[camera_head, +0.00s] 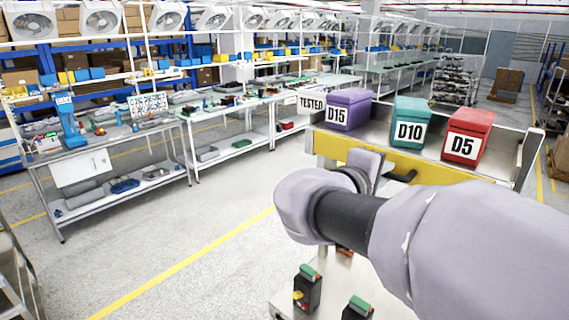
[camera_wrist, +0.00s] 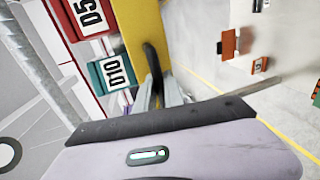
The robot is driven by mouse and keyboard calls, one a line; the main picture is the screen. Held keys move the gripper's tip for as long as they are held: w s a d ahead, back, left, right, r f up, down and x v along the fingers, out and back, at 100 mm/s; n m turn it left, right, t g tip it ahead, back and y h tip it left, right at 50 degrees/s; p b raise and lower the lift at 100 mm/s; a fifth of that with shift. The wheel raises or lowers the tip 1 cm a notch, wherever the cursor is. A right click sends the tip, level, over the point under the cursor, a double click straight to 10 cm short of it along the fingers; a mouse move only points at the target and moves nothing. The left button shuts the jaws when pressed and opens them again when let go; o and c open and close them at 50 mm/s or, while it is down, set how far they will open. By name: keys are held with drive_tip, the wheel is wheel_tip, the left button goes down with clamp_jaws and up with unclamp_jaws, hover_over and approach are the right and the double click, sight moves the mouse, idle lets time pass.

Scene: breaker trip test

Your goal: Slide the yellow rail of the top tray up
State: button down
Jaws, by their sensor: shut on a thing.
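The top tray (camera_head: 527,155) is a metal tray on the right in the head view. Its yellow rail (camera_head: 440,173) runs along the front edge, with a black handle (camera_head: 403,178) on its face. In the wrist view the yellow rail (camera_wrist: 131,28) runs down from the top and the black handle (camera_wrist: 152,62) stands out from it. My gripper (camera_wrist: 161,92) is shut on the black handle. In the head view my gripper (camera_head: 368,168) is at the rail's front, and my arm hides part of the rail.
A purple D15 bin (camera_head: 350,108), a teal D10 bin (camera_head: 409,122) and a red D5 bin (camera_head: 467,136) stand on the tray beside a TESTED sign (camera_head: 311,103). Black breakers (camera_head: 307,292) sit on a lower surface. Workbenches (camera_head: 110,135) line the left; floor between is clear.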

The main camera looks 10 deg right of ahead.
drive_tip(key=shift+r+p, duration=0.6)
drive_tip(key=shift+r, duration=2.2)
drive_tip(key=c, duration=1.5)
unclamp_jaws()
drive_tip(key=shift+o, duration=0.2)
drive_tip(key=shift+a, duration=0.15)
drive_tip(key=v, duration=1.7)
drive_tip(key=shift+p, duration=0.35)
drive_tip(key=shift+s+a, duration=0.1)
